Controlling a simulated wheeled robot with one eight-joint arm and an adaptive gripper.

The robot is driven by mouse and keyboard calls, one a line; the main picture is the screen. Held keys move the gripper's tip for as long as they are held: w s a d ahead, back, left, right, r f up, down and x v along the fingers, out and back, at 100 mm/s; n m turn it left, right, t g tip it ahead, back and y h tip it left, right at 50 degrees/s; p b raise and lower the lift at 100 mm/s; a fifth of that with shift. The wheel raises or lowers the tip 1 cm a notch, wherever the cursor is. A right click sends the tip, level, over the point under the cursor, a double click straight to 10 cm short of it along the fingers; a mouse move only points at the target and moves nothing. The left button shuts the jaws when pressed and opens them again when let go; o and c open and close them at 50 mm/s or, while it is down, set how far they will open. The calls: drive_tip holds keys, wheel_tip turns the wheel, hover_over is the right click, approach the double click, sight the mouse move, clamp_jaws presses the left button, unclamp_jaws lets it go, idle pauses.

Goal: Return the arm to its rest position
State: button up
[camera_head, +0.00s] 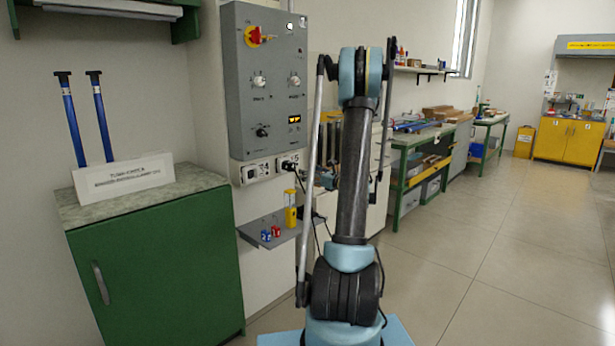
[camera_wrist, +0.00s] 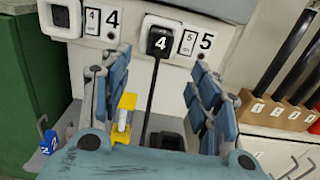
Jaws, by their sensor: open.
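My arm (camera_head: 352,170) stands upright in the middle of the head view, in front of the wall with the grey control panel (camera_head: 265,80). My gripper (camera_wrist: 160,68) shows in the wrist view with its blue-grey fingers spread apart and nothing between them. It faces the sockets on the wall. A black plug marked 4 (camera_wrist: 160,42) sits in the socket beside the label 5 (camera_wrist: 206,42), and its cable hangs down behind the gap between the fingers. The socket at the 4 label (camera_wrist: 62,17) has no plug in it. My gripper cannot be made out in the head view.
A small grey shelf (camera_head: 258,222) holds a yellow object (camera_head: 291,208) and red and blue blocks (camera_head: 271,233). Left is a green cabinet (camera_head: 160,270) with two blue rods (camera_head: 87,118) behind a sign. Workbenches (camera_head: 425,140) stand right; the floor (camera_head: 500,260) there is clear.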

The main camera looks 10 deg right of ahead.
drive_tip(key=shift+a, duration=0.1)
drive_tip(key=s+a+n+g+h, duration=0.1)
drive_tip(key=s+a+n+g, duration=0.3)
drive_tip(key=s, duration=0.4)
drive_tip(key=s+a+n+g+h, duration=0.1)
drive_tip(key=s+a+n+g, duration=0.1)
drive_tip(key=s+a+n, duration=0.4)
drive_tip(key=s+a+n+g+h, duration=0.1)
drive_tip(key=s+a+n+g, duration=0.15)
drive_tip(key=s+n, duration=0.5)
drive_tip(key=s+d+f+n+g+h, duration=0.1)
drive_tip(key=s+d+f+n+h, duration=0.1)
drive_tip(key=s, duration=0.7)
drive_tip(key=s+d+f+n+g+h, duration=0.1)
drive_tip(key=s+d+f+n+h, duration=0.1)
drive_tip(key=s, duration=0.7)
drive_tip(key=s+d+f+n+g+h, duration=0.2)
drive_tip(key=s+f+n+h, duration=0.1)
drive_tip(key=s+f+n, duration=0.2)
drive_tip(key=s+n, duration=0.2)
drive_tip(key=s, duration=0.2)
drive_tip(key=shift+s+d+n, duration=0.35)
drive_tip(key=shift+s, duration=0.05)
drive_tip(key=shift+f, duration=0.1)
